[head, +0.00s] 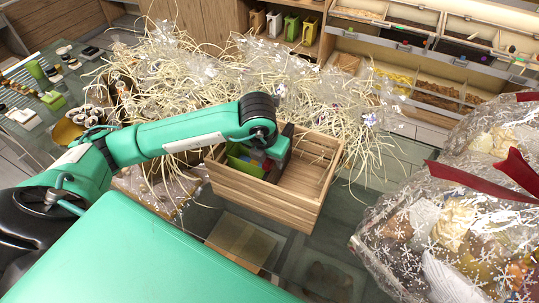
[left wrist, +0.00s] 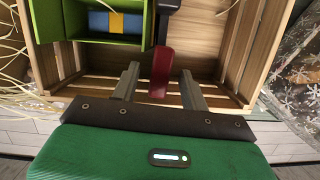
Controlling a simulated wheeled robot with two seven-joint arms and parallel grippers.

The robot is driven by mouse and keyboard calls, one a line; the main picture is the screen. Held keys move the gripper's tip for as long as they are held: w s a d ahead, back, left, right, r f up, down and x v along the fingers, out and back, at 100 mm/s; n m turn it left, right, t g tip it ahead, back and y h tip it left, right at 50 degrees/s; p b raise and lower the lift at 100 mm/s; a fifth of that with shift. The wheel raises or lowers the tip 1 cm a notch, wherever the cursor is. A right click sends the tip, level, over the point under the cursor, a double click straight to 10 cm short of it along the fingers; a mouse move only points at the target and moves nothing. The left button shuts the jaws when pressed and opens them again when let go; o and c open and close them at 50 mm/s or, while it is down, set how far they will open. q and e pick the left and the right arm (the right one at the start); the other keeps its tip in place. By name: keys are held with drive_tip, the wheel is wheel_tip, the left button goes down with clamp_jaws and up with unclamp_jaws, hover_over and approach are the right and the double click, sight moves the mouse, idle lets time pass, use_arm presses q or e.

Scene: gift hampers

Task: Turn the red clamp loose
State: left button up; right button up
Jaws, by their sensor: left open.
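The red clamp (left wrist: 162,70) shows in the left wrist view as a red handle joined to a dark part at the top of the picture. It is inside a slatted wooden crate (head: 250,197), beside a green box (left wrist: 47,20). My left gripper (left wrist: 160,80) is open, with one finger on each side of the red handle and a visible gap on both sides. In the head view my left gripper (head: 275,150) reaches down into the crate and mostly hides the clamp. My right gripper is not in view.
The green box holds a blue block with a yellow band (left wrist: 116,22). Straw shreds (head: 230,85) pile up behind the crate. Clear-wrapped hampers with red ribbons (head: 450,220) stand at the right. The right part of the crate floor is bare.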

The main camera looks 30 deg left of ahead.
sight(266, 164)
use_arm(q)
drive_tip(key=shift+p+v, duration=1.45)
drive_tip(key=shift+v, duration=2)
drive_tip(key=shift+r, duration=0.25)
drive_tip(key=b+v, duration=0.2)
drive_tip(key=v, duration=1.1)
drive_tip(key=shift+s, duration=0.2)
drive_tip(key=shift+r, duration=0.1)
